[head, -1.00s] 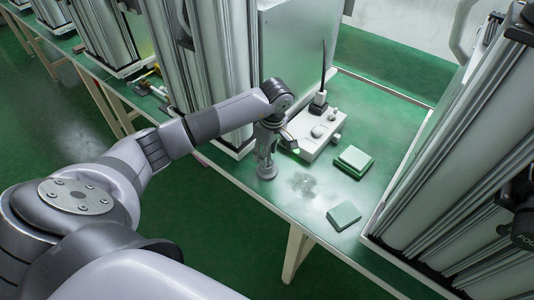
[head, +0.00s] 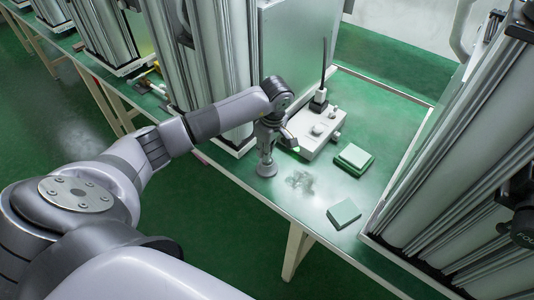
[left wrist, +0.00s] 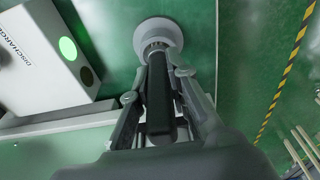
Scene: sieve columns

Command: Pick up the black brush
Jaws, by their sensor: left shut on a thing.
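My left gripper (head: 266,146) is over the green table's near edge, beside a light grey control box. It is shut on the black brush, gripping its dark handle (left wrist: 160,100), which stands between the fingers in the left wrist view. The brush's round pale end (head: 267,169) shows below the fingers in the head view. The same round end (left wrist: 157,36) lies beyond the fingertips in the left wrist view. The brush is about upright. I cannot tell how far it is off the table. The fingers hide part of the handle. My right gripper does not show.
The control box (head: 318,138) stands just right of the gripper. Two green blocks (head: 353,159) are stacked near it, and another green block (head: 344,214) lies nearer the front. Grey-white loose bits (head: 299,180) lie beside the brush. Tall metal machines flank the table (head: 385,115).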

